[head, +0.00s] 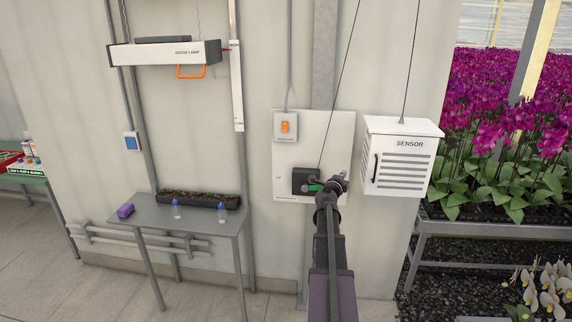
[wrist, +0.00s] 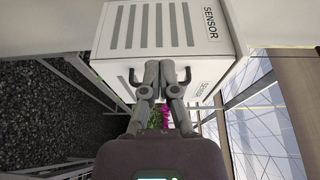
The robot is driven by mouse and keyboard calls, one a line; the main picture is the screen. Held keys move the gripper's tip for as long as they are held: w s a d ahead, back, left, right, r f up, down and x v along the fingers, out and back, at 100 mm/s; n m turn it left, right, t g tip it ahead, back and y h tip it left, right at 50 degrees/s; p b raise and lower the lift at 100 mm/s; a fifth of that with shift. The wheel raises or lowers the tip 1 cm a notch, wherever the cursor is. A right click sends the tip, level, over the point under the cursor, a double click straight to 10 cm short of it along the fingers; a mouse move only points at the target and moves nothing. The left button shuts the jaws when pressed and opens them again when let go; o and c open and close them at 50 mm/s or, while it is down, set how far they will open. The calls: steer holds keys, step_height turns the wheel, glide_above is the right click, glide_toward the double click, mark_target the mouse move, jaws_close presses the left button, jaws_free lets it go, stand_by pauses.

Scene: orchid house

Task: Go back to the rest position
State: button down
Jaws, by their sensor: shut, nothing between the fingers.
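My gripper (head: 341,183) is raised on my arm in front of the wall, at the right of the white panel (head: 312,140) and left of the white sensor box (head: 400,158). In the wrist view my gripper (wrist: 160,70) has its two fingers together and nothing between them. The sensor box (wrist: 170,30) appears beyond the fingertips there, turned in the picture. Whether the fingertips touch anything cannot be told. A black box (head: 303,181) with a green part sits on the panel, partly hidden behind my gripper.
Orchid benches (head: 490,227) stand at the right. Cables run up from the black box and sensor box.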

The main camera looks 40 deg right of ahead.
steer(key=w+a+f+n+t+y+b, duration=0.15)
steer(key=w+a+n+t+y, duration=0.5)
steer(key=a, duration=0.75)
steer(key=w+a+f+n+t+y, duration=0.2)
steer(key=w+a+n+t+y, duration=0.15)
steer(key=w+a+n, duration=0.75)
steer(key=a+f+n+g+y+b, duration=0.1)
steer(key=a+f+n+g+y, duration=0.2)
steer(key=a, duration=0.9)
steer(key=a+f+n+g+y, duration=0.1)
steer(key=a+f+n+y, duration=0.3)
steer(key=a, duration=0.7)
steer(key=s+a+f+n+g+y+b, duration=0.1)
steer(key=s+a+f+n+g+y, duration=0.3)
steer(key=a+f, duration=0.45)
steer(key=s+a+f+n+g+h, duration=0.1)
steer(key=s+a+g, duration=0.3)
steer(key=s, duration=0.4)
steer(key=s+a+f+n+g+h+b, duration=0.1)
steer(key=s+a+f+n+g+h, duration=0.1)
steer(key=s+a, duration=0.4)
steer(key=s+f+g+h, duration=0.1)
steer(key=s+g, duration=0.1)
steer(key=s, duration=0.1)
steer(key=shift+a+f+b, duration=0.25)
steer(key=shift+f+b, duration=0.05)
steer(key=shift+f, duration=0.05)
